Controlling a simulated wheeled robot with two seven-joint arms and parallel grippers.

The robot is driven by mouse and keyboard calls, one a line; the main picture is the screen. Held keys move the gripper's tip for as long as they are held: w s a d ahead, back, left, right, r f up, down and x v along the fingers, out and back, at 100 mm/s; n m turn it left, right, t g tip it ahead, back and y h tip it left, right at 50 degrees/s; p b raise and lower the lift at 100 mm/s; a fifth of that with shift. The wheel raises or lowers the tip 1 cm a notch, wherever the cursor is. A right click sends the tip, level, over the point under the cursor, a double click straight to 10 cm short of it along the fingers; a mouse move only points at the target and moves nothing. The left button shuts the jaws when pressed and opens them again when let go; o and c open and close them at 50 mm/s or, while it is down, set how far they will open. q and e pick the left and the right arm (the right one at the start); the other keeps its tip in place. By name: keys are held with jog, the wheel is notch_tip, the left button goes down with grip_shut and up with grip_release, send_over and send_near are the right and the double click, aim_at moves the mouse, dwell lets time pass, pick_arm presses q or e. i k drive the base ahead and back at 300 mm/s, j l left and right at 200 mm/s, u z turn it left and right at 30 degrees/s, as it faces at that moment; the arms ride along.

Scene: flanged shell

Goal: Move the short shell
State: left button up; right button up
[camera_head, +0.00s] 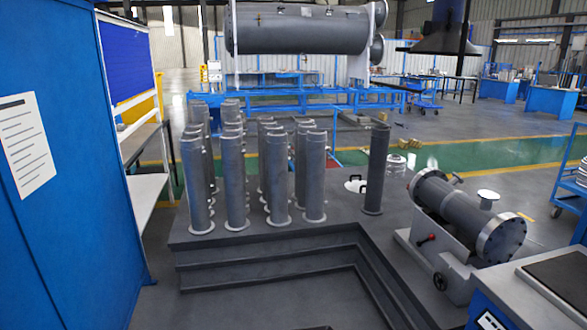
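A grey horizontal shell (455,208) with a flange at each end lies on a grey stand (440,250) at the right. It has short nozzles on top, and its near right flange (501,238) is bright metal. Several upright grey flanged cylinders (233,182) stand in rows on the dark stepped platform (340,222). One darker cylinder (376,170) stands apart to their right. A much longer shell (300,30) is raised at the back. I cannot tell for certain which one is the short shell. Neither of my grippers is in view.
A tall blue cabinet (60,200) fills the left edge. A white-topped bench (145,195) stands beside it. Steps (265,262) drop from the platform to clear dark floor in front. A blue cabinet (515,310) with a dark top occupies the lower right corner.

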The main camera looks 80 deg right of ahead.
aim_at(380, 136)
jog(key=z, duration=3.35)
jog(key=i+u, duration=0.2)
jog(key=i, duration=2.35)
